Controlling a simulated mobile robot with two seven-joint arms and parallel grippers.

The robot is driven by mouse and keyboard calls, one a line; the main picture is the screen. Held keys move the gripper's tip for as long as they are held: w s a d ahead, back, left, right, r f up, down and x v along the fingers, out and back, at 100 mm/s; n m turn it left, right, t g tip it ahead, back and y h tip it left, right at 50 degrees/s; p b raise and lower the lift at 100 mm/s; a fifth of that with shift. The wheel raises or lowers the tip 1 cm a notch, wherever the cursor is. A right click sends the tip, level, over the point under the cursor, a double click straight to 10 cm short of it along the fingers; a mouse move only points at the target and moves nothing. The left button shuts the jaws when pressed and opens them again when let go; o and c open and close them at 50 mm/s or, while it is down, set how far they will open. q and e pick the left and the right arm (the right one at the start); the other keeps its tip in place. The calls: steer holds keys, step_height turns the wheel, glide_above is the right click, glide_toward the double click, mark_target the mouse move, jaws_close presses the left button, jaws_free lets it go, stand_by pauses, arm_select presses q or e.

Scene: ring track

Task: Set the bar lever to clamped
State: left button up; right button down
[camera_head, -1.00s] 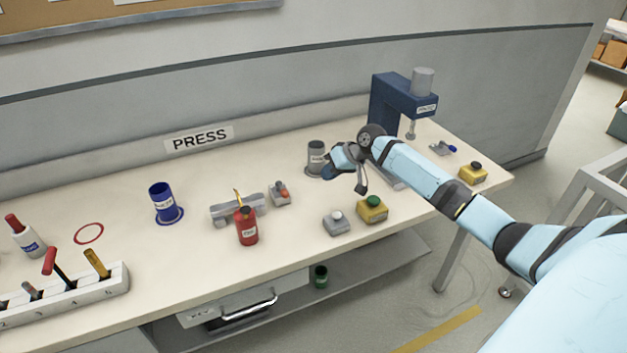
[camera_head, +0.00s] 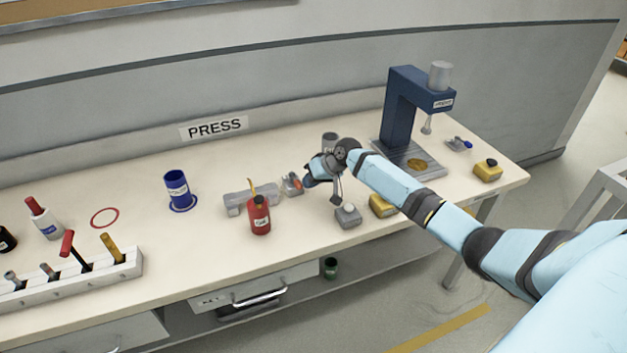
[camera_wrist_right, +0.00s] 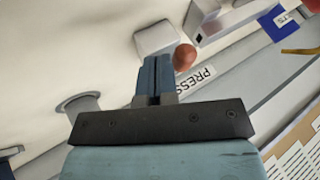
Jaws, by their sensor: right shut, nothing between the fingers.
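A small grey clamp block (camera_head: 290,186) with a red-orange knob (camera_head: 297,182) stands on the bench beside a grey bar-like fixture (camera_head: 238,203); I take the knob as the bar lever's end. No clamped marking is readable. My right gripper (camera_head: 309,182) is shut and empty, just right of the knob. In the right wrist view the shut fingers (camera_wrist_right: 155,78) point at the grey block (camera_wrist_right: 155,37), with the red-brown knob (camera_wrist_right: 184,57) close beside them. I cannot tell whether they touch. My left gripper is out of view.
A red bottle (camera_head: 259,215) stands in front of the fixture. A grey button box (camera_head: 347,216) and a yellow box (camera_head: 382,206) sit near my right forearm. A grey cup (camera_head: 329,142) is behind the gripper. A blue press (camera_head: 402,105) stands at right.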

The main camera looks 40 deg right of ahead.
steer(key=shift+a+r+p, duration=0.1)
steer(key=shift+r+p, duration=0.05)
steer(key=shift+p, duration=0.3)
steer(key=shift+a+m+p, duration=0.15)
steer(key=shift+m+p, duration=0.25)
steer(key=shift+p, duration=0.1)
